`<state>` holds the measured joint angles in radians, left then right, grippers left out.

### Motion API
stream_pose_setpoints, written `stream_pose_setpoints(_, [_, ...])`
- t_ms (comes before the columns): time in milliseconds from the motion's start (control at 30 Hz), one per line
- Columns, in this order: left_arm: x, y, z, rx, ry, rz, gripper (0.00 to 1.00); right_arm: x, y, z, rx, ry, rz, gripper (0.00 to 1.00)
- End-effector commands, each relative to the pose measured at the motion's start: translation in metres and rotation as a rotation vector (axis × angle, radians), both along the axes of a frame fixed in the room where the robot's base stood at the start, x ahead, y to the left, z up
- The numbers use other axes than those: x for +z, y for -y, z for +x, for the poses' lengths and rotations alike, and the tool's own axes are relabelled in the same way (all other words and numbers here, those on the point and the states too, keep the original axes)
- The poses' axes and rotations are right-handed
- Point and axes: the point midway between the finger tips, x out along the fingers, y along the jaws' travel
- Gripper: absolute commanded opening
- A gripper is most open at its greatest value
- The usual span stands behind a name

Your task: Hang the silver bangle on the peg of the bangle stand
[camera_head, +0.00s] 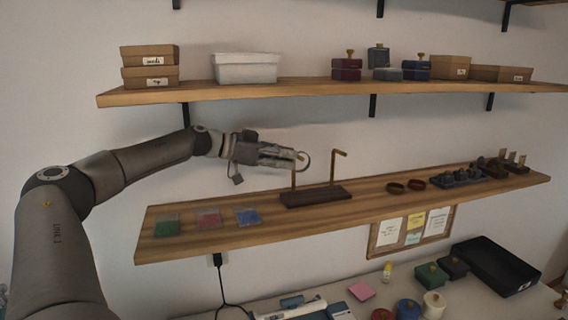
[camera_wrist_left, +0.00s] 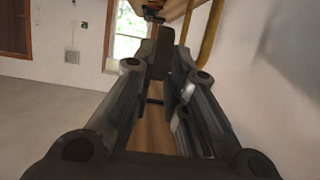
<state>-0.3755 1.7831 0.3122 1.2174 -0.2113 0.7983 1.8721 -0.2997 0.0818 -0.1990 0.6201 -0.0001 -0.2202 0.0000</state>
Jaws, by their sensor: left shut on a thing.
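The silver bangle (camera_head: 308,163) is a thin ring at the tips of my left gripper (camera_head: 297,159), which is shut on it. The bangle stand (camera_head: 316,196) has a dark base and two brass posts with bent tops. The bangle is at the upper part of the left post (camera_head: 293,177); I cannot tell whether it is around the peg or in front of it. The right post (camera_head: 333,168) is bare. In the left wrist view, my left gripper's fingers (camera_wrist_left: 165,60) point ahead and a brass post (camera_wrist_left: 211,32) shows at right. My right gripper is not in view.
The stand is on a wooden shelf (camera_head: 375,196). An upper shelf (camera_head: 300,92) holds boxes. A desk with several items is below.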

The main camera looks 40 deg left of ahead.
Motion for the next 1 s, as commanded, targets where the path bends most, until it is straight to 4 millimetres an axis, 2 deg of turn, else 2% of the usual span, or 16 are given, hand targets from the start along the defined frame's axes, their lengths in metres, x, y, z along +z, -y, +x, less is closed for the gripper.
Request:
stream_pose_setpoints(433, [-0.0035, -0.0013, 0.0005, 0.002, 0.001, -0.001, 0.0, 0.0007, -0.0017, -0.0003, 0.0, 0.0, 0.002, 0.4])
stream_pose_setpoints(467, [-0.0035, -0.0013, 0.0005, 0.001, 0.001, -0.001, 0.18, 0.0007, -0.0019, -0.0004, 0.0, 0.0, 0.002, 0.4])
stream_pose_setpoints(633, [-0.0035, -0.0013, 0.0005, 0.001, 0.001, -0.001, 0.39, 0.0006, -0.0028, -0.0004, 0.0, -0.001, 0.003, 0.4])
stream_pose_setpoints(1000, [-0.003, -0.0019, -0.0006, 0.001, 0.001, -0.002, 0.39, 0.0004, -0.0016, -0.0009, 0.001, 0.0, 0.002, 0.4])
